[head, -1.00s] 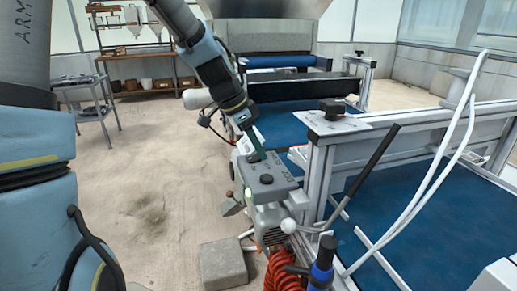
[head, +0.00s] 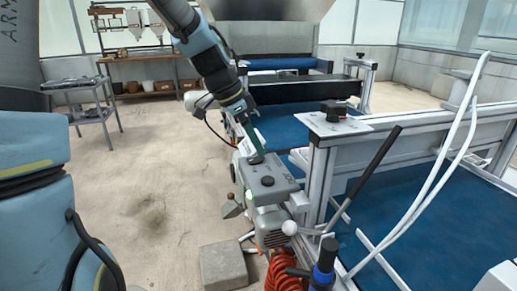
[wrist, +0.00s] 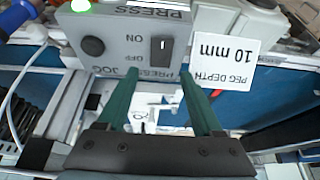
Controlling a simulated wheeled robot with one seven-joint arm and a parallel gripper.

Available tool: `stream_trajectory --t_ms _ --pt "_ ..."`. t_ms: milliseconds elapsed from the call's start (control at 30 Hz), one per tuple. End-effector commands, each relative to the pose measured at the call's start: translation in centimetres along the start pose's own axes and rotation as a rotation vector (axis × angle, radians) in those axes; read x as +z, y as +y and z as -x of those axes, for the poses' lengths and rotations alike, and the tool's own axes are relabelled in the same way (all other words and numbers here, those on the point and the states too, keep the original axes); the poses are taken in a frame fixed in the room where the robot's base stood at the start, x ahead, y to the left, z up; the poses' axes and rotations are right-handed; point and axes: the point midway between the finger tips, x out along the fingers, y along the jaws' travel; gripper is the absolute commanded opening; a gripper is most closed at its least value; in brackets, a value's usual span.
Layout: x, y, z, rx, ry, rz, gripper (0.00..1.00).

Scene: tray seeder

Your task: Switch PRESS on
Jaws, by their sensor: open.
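Which side of the rocker is pressed in is unclear. A round black jog button (wrist: 92,46) sits beside it. The box also shows in the head view (head: 280,192), with my gripper (head: 257,157) above its far end, hiding the switch there. In the wrist view my gripper (wrist: 158,76) is open and empty, its green fingertips apart near the box's OFF edge, either side of the switch's line. Contact is unclear.
A white PEG DEPTH 10 mm card (wrist: 225,60) is right beside the switch. A grey frame with a blue belt (head: 420,225) stands right of the box in the head view. A concrete block (head: 222,266) and red coiled hose (head: 281,272) are below.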

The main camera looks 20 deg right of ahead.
Motion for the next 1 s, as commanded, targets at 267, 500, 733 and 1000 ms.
stream_trajectory --t_ms 267,500,733,1000 --pt "0.0 -0.1 5.5 -0.005 0.0 0.0 0.68" --pt "0.0 0.0 7.9 -0.001 0.0 0.002 0.68" --pt "0.0 0.0 8.1 0.001 0.0 0.002 0.68" --pt "0.2 0.0 8.0 -0.001 -0.003 0.011 0.68"
